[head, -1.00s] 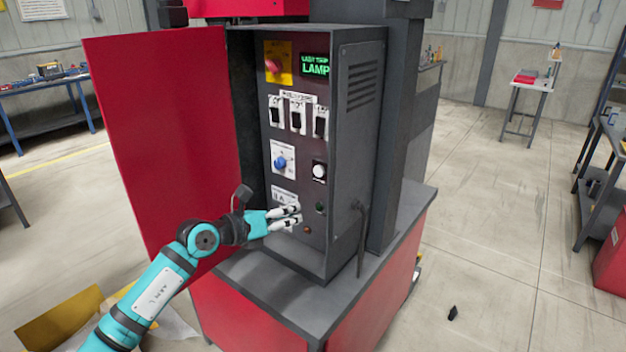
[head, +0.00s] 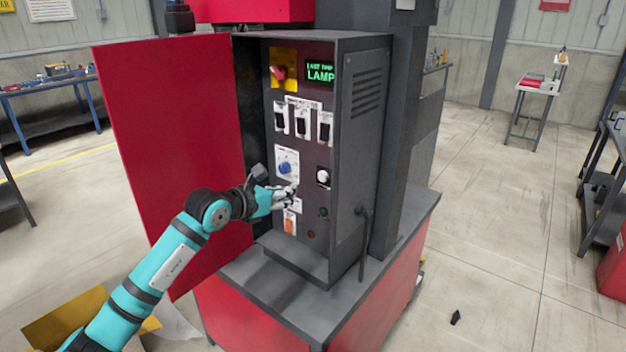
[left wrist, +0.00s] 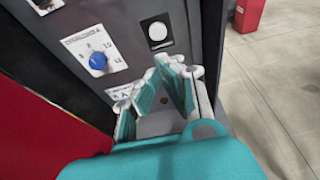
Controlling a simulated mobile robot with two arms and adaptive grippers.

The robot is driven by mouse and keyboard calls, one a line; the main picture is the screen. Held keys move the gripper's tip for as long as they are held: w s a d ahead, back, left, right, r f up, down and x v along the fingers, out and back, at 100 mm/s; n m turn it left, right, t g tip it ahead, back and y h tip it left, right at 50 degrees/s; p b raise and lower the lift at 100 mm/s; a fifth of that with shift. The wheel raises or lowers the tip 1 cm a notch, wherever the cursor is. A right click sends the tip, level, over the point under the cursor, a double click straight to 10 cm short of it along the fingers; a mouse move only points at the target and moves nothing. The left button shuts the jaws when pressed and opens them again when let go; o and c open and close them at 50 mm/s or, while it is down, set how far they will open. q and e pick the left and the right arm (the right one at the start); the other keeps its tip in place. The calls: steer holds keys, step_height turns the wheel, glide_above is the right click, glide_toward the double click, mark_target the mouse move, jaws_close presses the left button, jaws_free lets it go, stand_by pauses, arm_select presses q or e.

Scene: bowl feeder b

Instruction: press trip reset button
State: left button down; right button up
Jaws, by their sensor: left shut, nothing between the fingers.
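The open grey control cabinet (head: 352,150) has a dark front panel with several controls. No readable label marks which one is the trip reset button. A blue dial (head: 287,168) sits on a white plate, with a white-rimmed round control (head: 323,178) to its right. Lower down are a dark green round piece (head: 323,212), a small dark red round piece (head: 311,234) and an orange piece (head: 289,222). My left gripper (head: 291,193) is shut and empty just below the blue dial, partly covering a white label. In the left wrist view its fingers (left wrist: 172,85) hide part of the lower panel. My right gripper is out of view.
The red cabinet door (head: 175,150) stands open on the left. A red and yellow switch (head: 284,70), a green-lettered display (head: 320,72) and three breakers (head: 303,122) are higher up. A dark handle (head: 363,240) is on the right side. A grey ledge (head: 345,300) lies below.

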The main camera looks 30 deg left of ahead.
mark_target(323, 182)
arm_select(q)
steer(key=p+x, duration=0.1)
steer(key=x, duration=0.2)
steer(key=p+x, duration=0.1)
steer(key=x, duration=0.2)
steer(key=r+p+x, duration=0.1)
steer(key=x, duration=0.3)
steer(key=shift+w+p, duration=0.2)
steer(key=shift+p, duration=0.15)
steer(key=shift+w, duration=0.15)
